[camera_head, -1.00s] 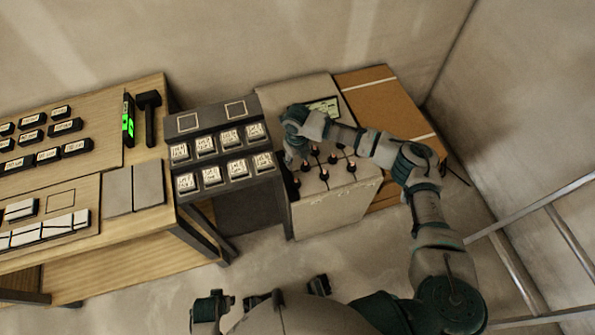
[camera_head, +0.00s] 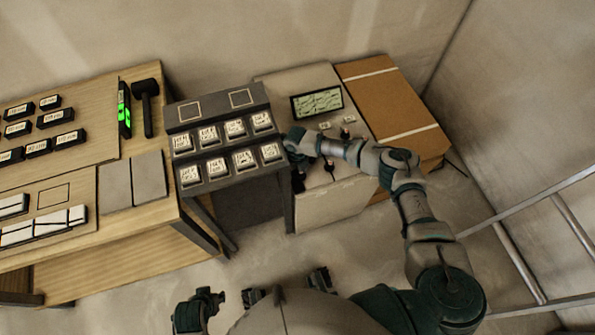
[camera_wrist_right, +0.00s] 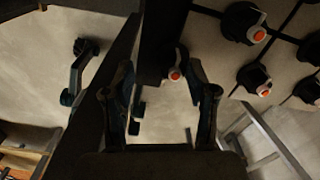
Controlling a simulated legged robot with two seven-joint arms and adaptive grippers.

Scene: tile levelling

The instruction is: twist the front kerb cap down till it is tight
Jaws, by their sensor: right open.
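My right gripper (camera_head: 298,172) is over the near left part of the pale tiled stand (camera_head: 335,205) in the head view. In the right wrist view its two fingers (camera_wrist_right: 160,80) are spread. The front kerb cap (camera_wrist_right: 175,75), dark with an orange-red mark, shows between the fingertips, close to the right one. I cannot tell whether the fingers touch it. In the head view my gripper and arm hide most of this cap. Other dark caps (camera_wrist_right: 255,77) with orange marks stand on the tiles to the right in the wrist view.
A grey rack (camera_head: 225,165) of labelled blocks stands left of the tiled stand. A greenish screen (camera_head: 317,103) is at its back, and a brown box (camera_head: 390,100) is to its right. A wooden bench (camera_head: 150,200) with a mallet (camera_head: 146,105) is farther left. A metal rail (camera_head: 520,265) stands at right.

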